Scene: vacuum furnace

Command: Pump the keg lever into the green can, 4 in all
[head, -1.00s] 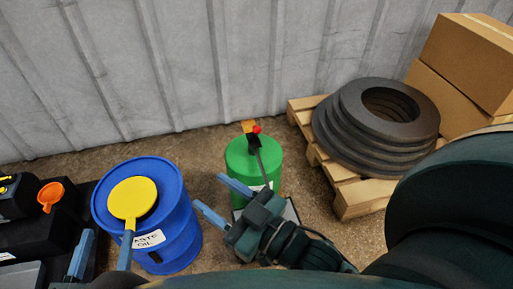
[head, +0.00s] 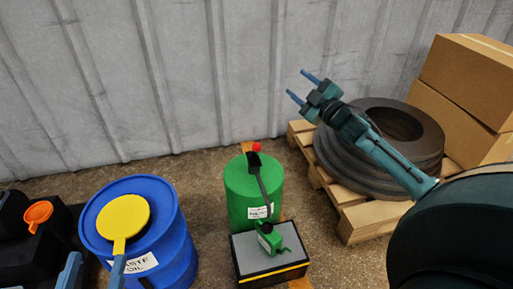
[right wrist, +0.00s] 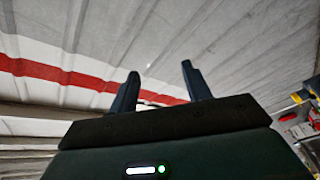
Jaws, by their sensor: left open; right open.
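The green keg (head: 240,205) stands upright near the wall. Its dark lever (head: 254,160) has a red knob at the top, and a dark spout runs down the front. The small green can (head: 275,238) sits on a grey-topped stand (head: 238,262) in front of the keg, near the spout's lower end. My right gripper (head: 302,87) is open and empty, raised to the upper right of the keg, apart from it. The right wrist view shows its two fingers (right wrist: 158,90) apart with only wall behind. My left gripper (head: 93,271) is open at the bottom left, partly out of frame.
A blue waste oil drum (head: 175,235) with a yellow round piece (head: 123,216) on top stands left of the keg. An orange funnel (head: 38,213) is further left. A pallet (head: 357,215) with stacked dark rings (head: 340,160) and cardboard boxes (head: 470,75) is at right.

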